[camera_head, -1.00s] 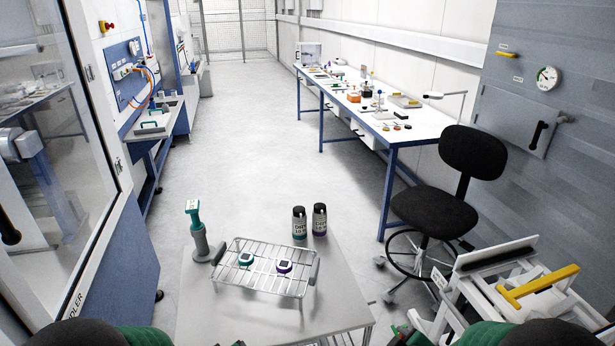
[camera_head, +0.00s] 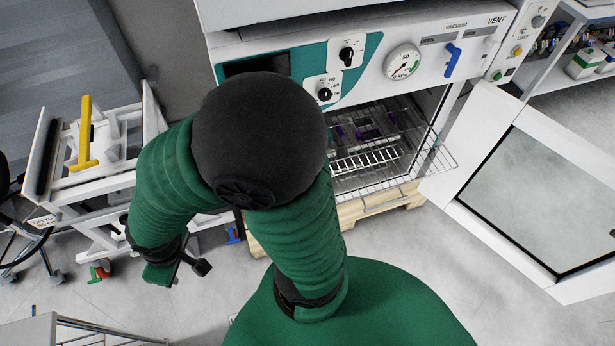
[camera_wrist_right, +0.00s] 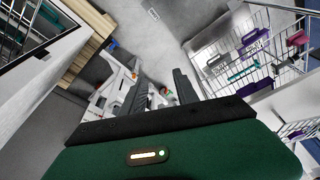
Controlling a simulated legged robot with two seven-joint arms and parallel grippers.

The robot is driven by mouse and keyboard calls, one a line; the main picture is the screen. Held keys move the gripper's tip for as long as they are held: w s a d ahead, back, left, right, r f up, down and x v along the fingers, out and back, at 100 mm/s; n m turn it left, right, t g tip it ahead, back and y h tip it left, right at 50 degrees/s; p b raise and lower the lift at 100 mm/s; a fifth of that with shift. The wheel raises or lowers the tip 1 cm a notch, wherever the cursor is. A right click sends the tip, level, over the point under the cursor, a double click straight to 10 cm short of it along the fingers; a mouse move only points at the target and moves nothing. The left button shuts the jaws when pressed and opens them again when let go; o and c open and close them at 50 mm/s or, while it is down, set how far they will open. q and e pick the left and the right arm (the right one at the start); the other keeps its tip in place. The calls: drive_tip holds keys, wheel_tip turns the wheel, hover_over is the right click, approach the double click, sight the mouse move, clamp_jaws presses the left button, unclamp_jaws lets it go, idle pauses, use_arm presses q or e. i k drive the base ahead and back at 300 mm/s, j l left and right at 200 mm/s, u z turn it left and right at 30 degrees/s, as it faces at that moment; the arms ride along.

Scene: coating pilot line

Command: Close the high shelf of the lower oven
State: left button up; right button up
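The lower oven (camera_head: 290,55) stands at the centre top of the head view, its glass door (camera_head: 550,190) swung wide open to the right. Inside its chamber are wire shelves with small purple-marked items. One wire shelf (camera_head: 437,160) sticks out past the front opening; its level is hard to tell, and my arm hides the left part of the opening. My right gripper (camera_head: 180,265) hangs low left of the oven, apart from the shelves. In the wrist view its two dark fingers (camera_wrist_right: 158,92) are spread with nothing between them. My left gripper is not in view.
A white lift cart (camera_head: 100,160) with a yellow handle stands left of the oven. A wooden pallet (camera_head: 405,198) lies under the oven. A table with a wire rack (camera_head: 95,332) is at the bottom left. Floor is clear below the open door.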

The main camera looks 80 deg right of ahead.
sight(404, 197)
drive_tip(key=z, duration=3.4)
drive_tip(key=i+l+u, duration=0.15)
drive_tip(key=i+l, duration=0.35)
